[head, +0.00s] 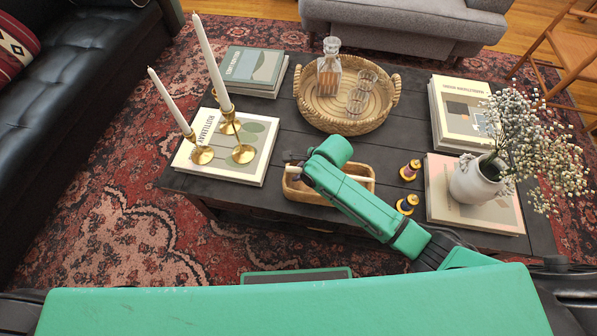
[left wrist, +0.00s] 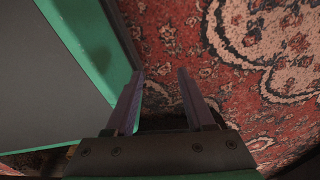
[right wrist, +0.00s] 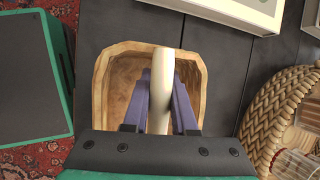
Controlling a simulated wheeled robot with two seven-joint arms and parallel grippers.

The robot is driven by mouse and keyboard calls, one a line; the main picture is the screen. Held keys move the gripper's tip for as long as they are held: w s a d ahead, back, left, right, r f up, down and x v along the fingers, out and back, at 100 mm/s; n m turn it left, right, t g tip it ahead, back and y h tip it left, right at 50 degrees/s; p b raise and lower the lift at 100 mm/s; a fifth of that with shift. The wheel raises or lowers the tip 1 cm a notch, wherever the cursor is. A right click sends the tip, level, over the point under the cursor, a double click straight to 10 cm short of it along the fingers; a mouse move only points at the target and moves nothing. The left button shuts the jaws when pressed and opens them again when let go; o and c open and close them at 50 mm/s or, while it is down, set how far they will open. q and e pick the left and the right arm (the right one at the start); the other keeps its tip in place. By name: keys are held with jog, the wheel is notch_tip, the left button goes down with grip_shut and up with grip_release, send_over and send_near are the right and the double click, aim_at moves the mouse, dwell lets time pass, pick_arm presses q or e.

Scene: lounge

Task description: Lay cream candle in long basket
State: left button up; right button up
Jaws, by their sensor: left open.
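The cream candle (right wrist: 161,85) is between the fingers of my right gripper (right wrist: 161,80), which is shut on it. In the head view a small pale end of the candle (head: 292,169) shows beside the right gripper (head: 297,173). The long basket (head: 366,183) is a shallow wooden tray at the front of the dark table; it also shows in the right wrist view (right wrist: 102,80). The candle is over the basket's inside; I cannot tell whether it touches the bottom. My left gripper (left wrist: 160,72) is open and empty above the rug.

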jog(key=o, duration=0.4)
pick_arm(q)
jog(key=shift+s+a, duration=0.1)
jog(key=shift+s, duration=0.25)
pick_arm(e)
jog(key=shift+o, duration=0.2)
pick_arm(q)
jog(key=shift+s, duration=0.1)
jog(key=r+p, duration=0.2)
jog(key=p, duration=0.1)
jog(key=r+p, duration=0.1)
jog(key=r, duration=0.1)
jog(key=shift+s+r+p, duration=0.1)
jog(key=shift+s+p, duration=0.25)
pick_arm(e)
jog(key=v, duration=1.4)
jog(key=shift+d+r, duration=0.2)
jog(key=shift+d, duration=0.05)
jog(key=shift+s, duration=0.1)
